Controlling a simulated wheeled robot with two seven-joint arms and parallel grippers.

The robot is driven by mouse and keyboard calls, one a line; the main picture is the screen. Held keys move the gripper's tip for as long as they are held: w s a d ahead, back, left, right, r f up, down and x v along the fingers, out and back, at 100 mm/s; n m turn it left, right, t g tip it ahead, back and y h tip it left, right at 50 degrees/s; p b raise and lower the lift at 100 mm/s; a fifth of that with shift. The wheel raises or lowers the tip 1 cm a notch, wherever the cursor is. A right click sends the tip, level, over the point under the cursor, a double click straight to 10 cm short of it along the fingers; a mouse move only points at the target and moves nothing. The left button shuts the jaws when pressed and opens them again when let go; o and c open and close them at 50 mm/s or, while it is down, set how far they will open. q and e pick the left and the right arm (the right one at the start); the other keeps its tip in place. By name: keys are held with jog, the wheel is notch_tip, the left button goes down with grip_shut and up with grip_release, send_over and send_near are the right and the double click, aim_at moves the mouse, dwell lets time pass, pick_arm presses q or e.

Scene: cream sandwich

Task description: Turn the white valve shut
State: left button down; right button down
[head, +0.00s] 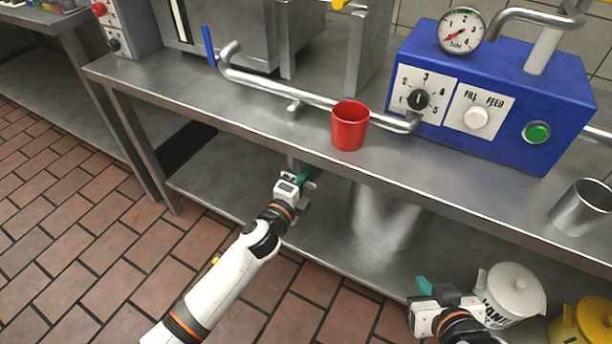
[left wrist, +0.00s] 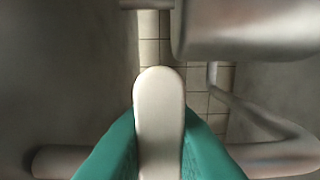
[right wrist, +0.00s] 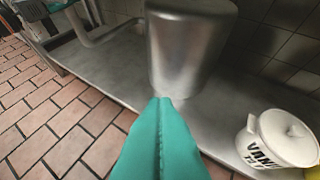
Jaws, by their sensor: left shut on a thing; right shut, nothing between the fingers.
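The white valve handle (left wrist: 158,95) is a rounded white lever, seen in the left wrist view pointing up the picture. My left gripper (head: 307,175) is below the front edge of the steel worktop in the head view, and its green fingers are shut on the handle, one on each side. The handle is hidden in the head view. My right gripper (head: 425,285) is shut and empty at the lower right; its closed fingers also show in the right wrist view (right wrist: 163,105).
A red cup (head: 350,126) stands near the front edge of the worktop (head: 220,105). A blue machine (head: 510,90) and a metal cup (head: 582,207) are to the right. A steel pot (right wrist: 185,50) and a white lidded vanilla jar (head: 513,292) stand on the lower shelf.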

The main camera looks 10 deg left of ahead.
pick_arm(q)
jog(key=shift+f, duration=0.1)
jog(key=c, duration=1.4)
grip_release()
jog(key=shift+o, duration=0.2)
